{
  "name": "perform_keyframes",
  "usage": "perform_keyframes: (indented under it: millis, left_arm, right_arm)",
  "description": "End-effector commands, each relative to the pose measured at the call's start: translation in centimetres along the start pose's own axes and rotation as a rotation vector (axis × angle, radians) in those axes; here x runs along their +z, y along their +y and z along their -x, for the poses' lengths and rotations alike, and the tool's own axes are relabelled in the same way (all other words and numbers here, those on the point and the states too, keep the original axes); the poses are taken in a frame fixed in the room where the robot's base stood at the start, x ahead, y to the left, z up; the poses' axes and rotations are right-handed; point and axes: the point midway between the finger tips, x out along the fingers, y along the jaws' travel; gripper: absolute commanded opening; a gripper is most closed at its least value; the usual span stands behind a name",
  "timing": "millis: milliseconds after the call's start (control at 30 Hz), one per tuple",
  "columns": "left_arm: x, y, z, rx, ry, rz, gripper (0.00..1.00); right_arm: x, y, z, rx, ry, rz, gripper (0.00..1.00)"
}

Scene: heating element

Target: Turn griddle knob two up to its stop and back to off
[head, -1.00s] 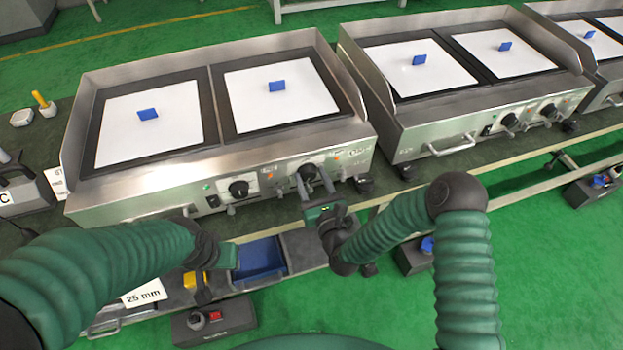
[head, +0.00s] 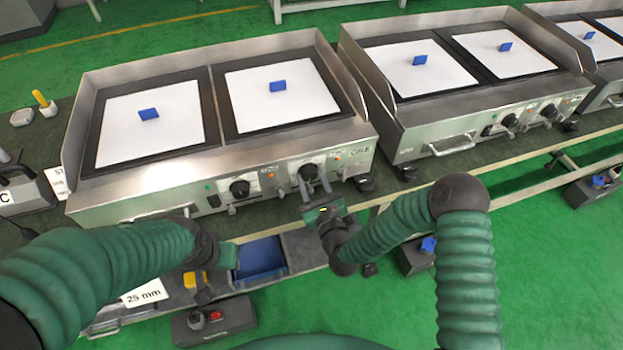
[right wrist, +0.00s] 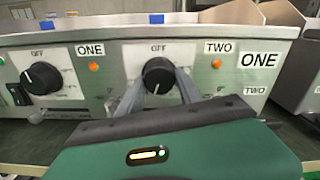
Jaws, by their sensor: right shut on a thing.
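Griddle knob two (head: 309,169) is the black round knob on the right of the near griddle's front panel. In the right wrist view the knob (right wrist: 158,72) sits below an OFF mark and left of the TWO label (right wrist: 220,48). My right gripper (head: 314,176) reaches it from the front. Its two grey fingers, seen in the right wrist view (right wrist: 159,80), are shut on the knob, one on each side. The knob's exact angle is hard to read. My left gripper (head: 204,252) hangs low at the left, over the dark tray, and its fingers are not clear.
Knob one (head: 239,188) is left of knob two, with an orange lamp (right wrist: 94,67) between them. A black switch (right wrist: 18,94) is by knob one. A blue bin (head: 261,258) and yellow item (head: 193,280) are below. A second griddle (head: 470,70) stands right.

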Motion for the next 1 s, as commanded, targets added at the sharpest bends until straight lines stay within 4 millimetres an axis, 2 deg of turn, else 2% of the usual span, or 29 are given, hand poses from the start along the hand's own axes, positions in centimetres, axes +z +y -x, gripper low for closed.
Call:
perform_keyframes:
  millis: [1000]
  left_arm:
    - [-0.2, 0.0, 0.81, 0.0, 0.0, 0.0, 0.4]
  right_arm:
    - [0.32, -0.14, -0.08, -0.001, -0.004, 0.959, 0.02]
